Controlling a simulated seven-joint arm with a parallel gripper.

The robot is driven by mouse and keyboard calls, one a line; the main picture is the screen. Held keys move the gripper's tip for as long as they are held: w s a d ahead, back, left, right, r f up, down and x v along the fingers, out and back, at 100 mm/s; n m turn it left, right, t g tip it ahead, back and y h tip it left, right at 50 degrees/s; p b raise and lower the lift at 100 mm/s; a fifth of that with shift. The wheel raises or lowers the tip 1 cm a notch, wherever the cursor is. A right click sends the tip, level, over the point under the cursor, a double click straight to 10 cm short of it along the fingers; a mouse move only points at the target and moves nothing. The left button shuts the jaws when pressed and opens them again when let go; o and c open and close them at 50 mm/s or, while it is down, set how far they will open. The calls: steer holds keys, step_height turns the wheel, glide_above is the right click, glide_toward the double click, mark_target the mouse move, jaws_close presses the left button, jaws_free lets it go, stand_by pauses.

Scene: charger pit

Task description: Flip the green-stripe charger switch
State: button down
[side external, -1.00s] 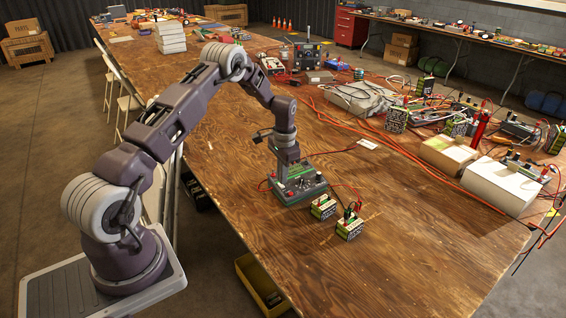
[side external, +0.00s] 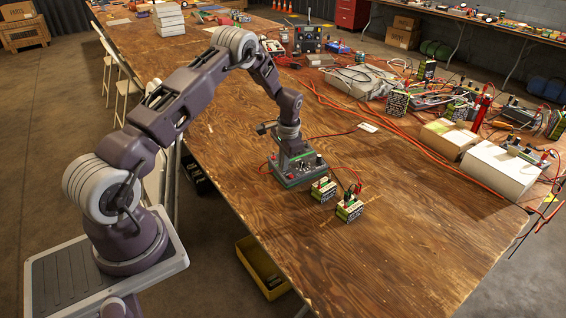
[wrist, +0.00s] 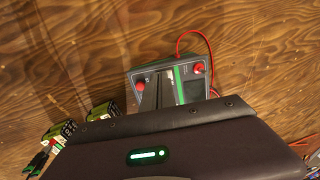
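The charger (side external: 312,172) is a grey-green box with knobs on its sloped top, standing on the wooden table. In the wrist view the charger (wrist: 192,88) shows a red knob (wrist: 140,85) at left, another red knob (wrist: 198,68) at right, and a bright green stripe (wrist: 179,86) between them. My gripper (side external: 288,164) points down at the left part of the charger's top, very close to it; contact is unclear. In the wrist view my gripper's dark body covers the charger's near part. The switch lever cannot be made out. Whether the fingers are open or shut is unclear.
Two green-striped battery packs (side external: 323,190) (side external: 349,208) stand just in front of the charger, with clips on the nearer one. A red cable (wrist: 205,42) runs from the charger. Cables, boxes and white blocks (side external: 499,172) fill the table's right side. The table's front is bare.

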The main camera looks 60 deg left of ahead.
steer(key=shift+s+d+f, duration=0.15)
steer(key=shift+d+f, duration=0.15)
steer(key=shift+f, duration=0.2)
steer(key=shift+a+r, duration=0.2)
steer(key=shift+a, duration=0.95)
steer(key=d+r, duration=0.4)
steer(key=r, duration=1)
steer(key=shift+r, duration=0.25)
steer(key=shift+a+r+h, duration=0.25)
steer(key=shift+a+h, duration=0.45)
steer(key=shift+a, duration=0.2)
steer(key=f, duration=0.9)
steer(key=a+f, duration=0.1)
steer(key=f, duration=0.4)
